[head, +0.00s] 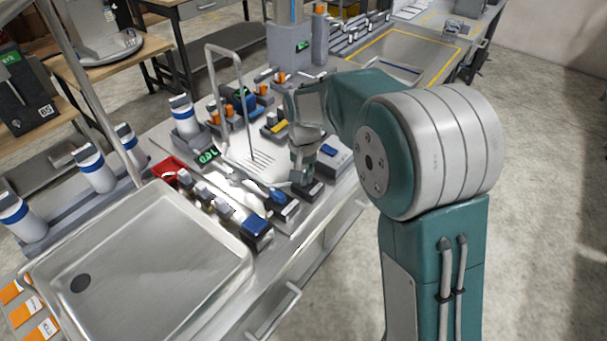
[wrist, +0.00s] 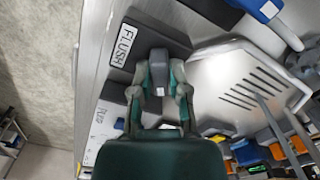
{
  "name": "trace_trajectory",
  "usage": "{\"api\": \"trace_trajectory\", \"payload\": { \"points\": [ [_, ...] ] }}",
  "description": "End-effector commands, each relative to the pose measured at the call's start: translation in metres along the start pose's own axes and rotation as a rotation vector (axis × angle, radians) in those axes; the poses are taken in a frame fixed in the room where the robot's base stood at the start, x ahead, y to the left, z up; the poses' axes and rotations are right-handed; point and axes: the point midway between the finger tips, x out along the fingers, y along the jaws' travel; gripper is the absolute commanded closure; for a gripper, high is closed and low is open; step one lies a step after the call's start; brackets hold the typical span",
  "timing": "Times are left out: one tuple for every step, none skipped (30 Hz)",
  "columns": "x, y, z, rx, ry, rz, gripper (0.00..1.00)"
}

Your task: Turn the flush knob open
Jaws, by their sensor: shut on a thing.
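The flush knob (wrist: 159,68) is a small grey handle with a pale end, on a dark block (wrist: 165,38) with a white FLUSH label (wrist: 127,46). In the wrist view the two fingers of my gripper (wrist: 161,84) stand on either side of the knob and are shut on it. In the head view my gripper (head: 302,174) reaches down to the front edge of the bench. The knob is hidden there behind the fingers, and only part of its dark block (head: 314,191) shows.
Another block with a blue handle (head: 257,225) stands left along the front edge, beside a large metal sink (head: 150,270). A drain plate (wrist: 245,82) with slots and a tall bent pipe (head: 241,90) are close by. A labelled block (wrist: 112,115) adjoins on the other side.

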Motion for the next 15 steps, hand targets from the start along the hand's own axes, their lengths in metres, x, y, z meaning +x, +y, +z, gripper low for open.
{"api": "trace_trajectory", "payload": {
  "points": [
    [-0.0019, -0.0011, -0.0034, -0.043, 0.013, -0.005, 1.0],
    [-0.0019, -0.0011, -0.0034, -0.071, 0.013, -0.005, 1.0],
    [-0.002, -0.0011, -0.0035, -0.109, 0.013, -0.005, 1.0],
    [-0.002, -0.0012, -0.0035, -0.138, 0.013, -0.004, 1.0],
    [-0.0021, -0.0012, -0.0035, -0.166, 0.014, -0.004, 1.0],
    [-0.0021, -0.0012, -0.0035, -0.204, 0.014, -0.004, 1.0],
    [-0.0021, -0.0012, -0.0035, -0.233, 0.014, -0.004, 1.0],
    [-0.0022, -0.0013, -0.0035, -0.261, 0.014, -0.004, 1.0],
    [-0.0022, -0.0013, -0.0035, -0.299, 0.014, -0.004, 1.0],
    [-0.0023, -0.0013, -0.0036, -0.328, 0.014, -0.003, 1.0],
    [-0.0023, -0.0014, -0.0036, -0.356, 0.015, -0.003, 1.0],
    [-0.0024, -0.0014, -0.0036, -0.394, 0.015, -0.003, 1.0],
    [-0.0024, -0.0014, -0.0036, -0.423, 0.015, -0.003, 1.0],
    [-0.0024, -0.0014, -0.0036, -0.451, 0.015, -0.003, 1.0],
    [-0.0025, -0.0015, -0.0036, -0.489, 0.015, -0.003, 1.0]
  ]
}}
